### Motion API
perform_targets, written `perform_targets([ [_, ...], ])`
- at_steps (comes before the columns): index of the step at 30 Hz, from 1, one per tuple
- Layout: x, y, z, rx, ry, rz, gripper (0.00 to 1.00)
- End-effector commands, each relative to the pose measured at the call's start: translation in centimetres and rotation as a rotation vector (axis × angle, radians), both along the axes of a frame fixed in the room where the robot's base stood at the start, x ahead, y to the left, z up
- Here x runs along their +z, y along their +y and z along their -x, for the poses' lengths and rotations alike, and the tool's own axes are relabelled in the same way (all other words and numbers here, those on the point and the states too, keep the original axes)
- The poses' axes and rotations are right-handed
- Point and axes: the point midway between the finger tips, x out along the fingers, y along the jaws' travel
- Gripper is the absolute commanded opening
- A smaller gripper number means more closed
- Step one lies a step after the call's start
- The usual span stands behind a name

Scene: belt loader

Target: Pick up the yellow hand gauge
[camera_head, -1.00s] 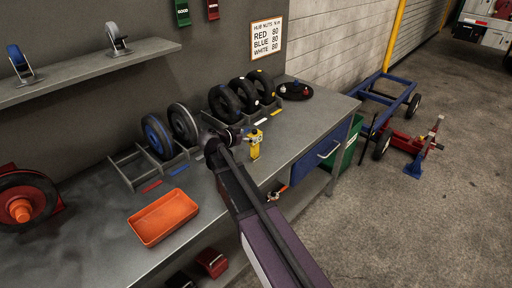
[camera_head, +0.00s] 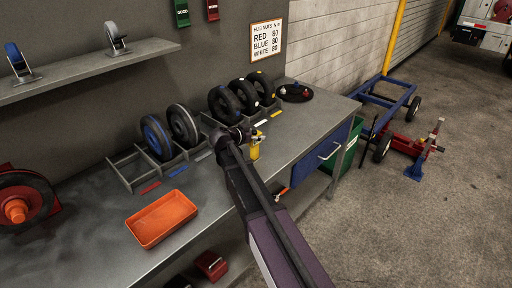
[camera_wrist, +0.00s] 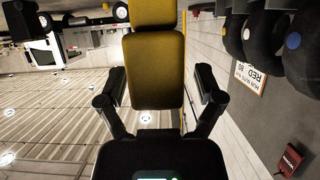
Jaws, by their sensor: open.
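The yellow hand gauge (camera_head: 255,151) stands upright on the grey workbench, partly hidden behind my gripper (camera_head: 246,134) in the head view. In the wrist view the gauge (camera_wrist: 156,72) is a yellow block with a second yellow part above it in the picture. My gripper (camera_wrist: 158,84) is open, with one finger on each side of the gauge's larger block. Gaps show between the block and both fingers.
An orange tray (camera_head: 162,219) lies at the left front.

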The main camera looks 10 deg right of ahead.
Motion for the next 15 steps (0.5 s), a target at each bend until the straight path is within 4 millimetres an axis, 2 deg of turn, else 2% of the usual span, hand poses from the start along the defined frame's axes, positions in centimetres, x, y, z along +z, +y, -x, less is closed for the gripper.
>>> perform_targets([
  [5,-0.52,-0.83,-0.63,0.000,0.000,0.000,0.86],
  [15,-0.46,-0.88,-0.63,0.000,0.000,0.000,0.86],
])
